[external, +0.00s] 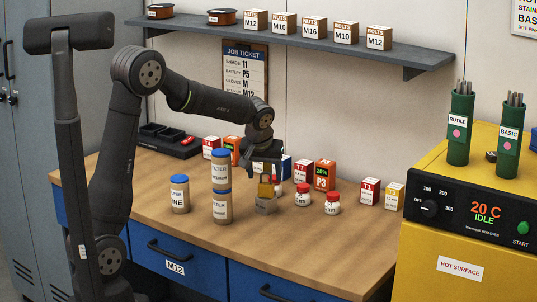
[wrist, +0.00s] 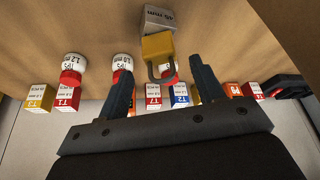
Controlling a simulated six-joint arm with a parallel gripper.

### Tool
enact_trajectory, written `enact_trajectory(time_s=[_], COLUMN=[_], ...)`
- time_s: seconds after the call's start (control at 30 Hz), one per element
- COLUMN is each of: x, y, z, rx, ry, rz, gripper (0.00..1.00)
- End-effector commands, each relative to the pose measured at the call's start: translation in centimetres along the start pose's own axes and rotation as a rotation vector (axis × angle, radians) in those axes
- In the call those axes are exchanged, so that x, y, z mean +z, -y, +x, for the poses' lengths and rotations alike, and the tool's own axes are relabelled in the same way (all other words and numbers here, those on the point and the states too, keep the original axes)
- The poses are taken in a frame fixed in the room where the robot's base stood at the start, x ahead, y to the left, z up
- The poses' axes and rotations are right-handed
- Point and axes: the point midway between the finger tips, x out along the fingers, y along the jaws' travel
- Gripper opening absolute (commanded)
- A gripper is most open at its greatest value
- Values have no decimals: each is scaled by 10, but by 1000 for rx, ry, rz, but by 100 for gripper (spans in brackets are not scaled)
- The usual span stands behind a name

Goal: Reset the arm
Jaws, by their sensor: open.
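My gripper (external: 265,168) hangs low over the workbench (external: 290,240), just above a yellow padlock-like piece (external: 265,188) with a grey shackle. The piece sits on or against a small grey block (external: 265,206). In the wrist view my gripper (wrist: 160,65) is open, its two dark fingers spread wide. The yellow piece (wrist: 157,46) shows between and beyond the fingertips, its shackle towards me, with visible gaps to both fingers. The grey block (wrist: 158,19), marked 45 mm, is behind it. I cannot tell whether anything fixes the two together.
Stacked filler cans (external: 221,188) and a single can (external: 179,194) stand left of my gripper. Red-capped jars (external: 332,203) and small boxes (external: 369,191) stand right and behind. A shelf (external: 300,38) crosses the wall. A yellow oven (external: 465,240) stands at right. The front bench strip is clear.

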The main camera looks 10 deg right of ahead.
Motion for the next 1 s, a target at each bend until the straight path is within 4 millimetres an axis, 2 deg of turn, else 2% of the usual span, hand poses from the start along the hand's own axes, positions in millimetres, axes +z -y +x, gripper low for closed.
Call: enact_trajectory(time_s=[0.03,0.27,0.47,1.0], x=[1,1,-16,35], y=[0,0,-1,-52], z=[12,58,18,-64], rx=[-3,-2,3,4], ry=[4,2,-6,-3], rz=[0,1,-1,5], gripper=[62,62,62,62])
